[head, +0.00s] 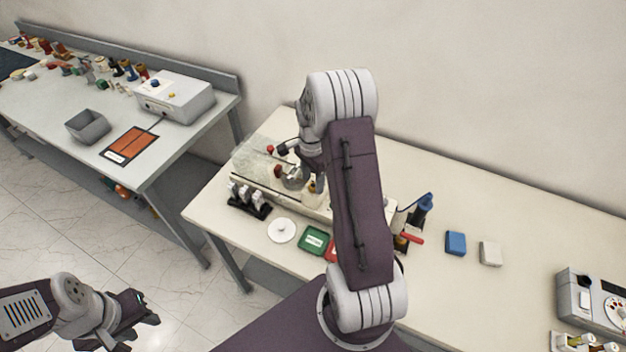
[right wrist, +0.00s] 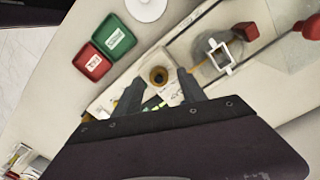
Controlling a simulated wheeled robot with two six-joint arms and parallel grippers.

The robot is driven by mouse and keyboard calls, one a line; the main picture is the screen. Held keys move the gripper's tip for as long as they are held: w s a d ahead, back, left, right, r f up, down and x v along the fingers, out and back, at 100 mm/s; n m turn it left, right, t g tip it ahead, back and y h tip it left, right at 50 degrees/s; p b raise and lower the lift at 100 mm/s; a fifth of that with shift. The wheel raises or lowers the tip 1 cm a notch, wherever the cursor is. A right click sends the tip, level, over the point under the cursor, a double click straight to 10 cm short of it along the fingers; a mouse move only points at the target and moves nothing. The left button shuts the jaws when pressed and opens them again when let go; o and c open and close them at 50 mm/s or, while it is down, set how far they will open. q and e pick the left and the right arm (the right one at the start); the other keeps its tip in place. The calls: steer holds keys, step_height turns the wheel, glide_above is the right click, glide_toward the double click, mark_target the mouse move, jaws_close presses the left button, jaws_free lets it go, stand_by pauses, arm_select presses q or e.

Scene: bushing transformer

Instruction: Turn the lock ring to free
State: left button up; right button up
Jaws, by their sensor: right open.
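In the right wrist view a small tan ring-shaped part (right wrist: 158,76) with a dark centre stands between and just beyond my right fingertips. I cannot tell for sure that it is the lock ring. My right gripper (right wrist: 160,88) is open and holds nothing; its two dark fingers are apart. In the head view my right gripper (head: 314,182) is over the bench fixture, partly hidden by my arm. A grey round part (head: 292,178) with a red knob (head: 277,171) is just left of it. My left gripper (head: 138,322) is low at the left, away from the bench, with its fingers apart and empty.
A clear cover (head: 256,154) stands at the fixture's left end. A black rack (head: 248,200), white disc (head: 282,230) and green tray (head: 314,240) lie in front. A red tray (right wrist: 91,62) sits beside the green one. Blue (head: 456,243) and white blocks (head: 489,253) lie right.

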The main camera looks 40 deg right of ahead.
steer(key=shift+s+f, duration=0.1)
steer(key=shift+f, duration=0.35)
jaws_close()
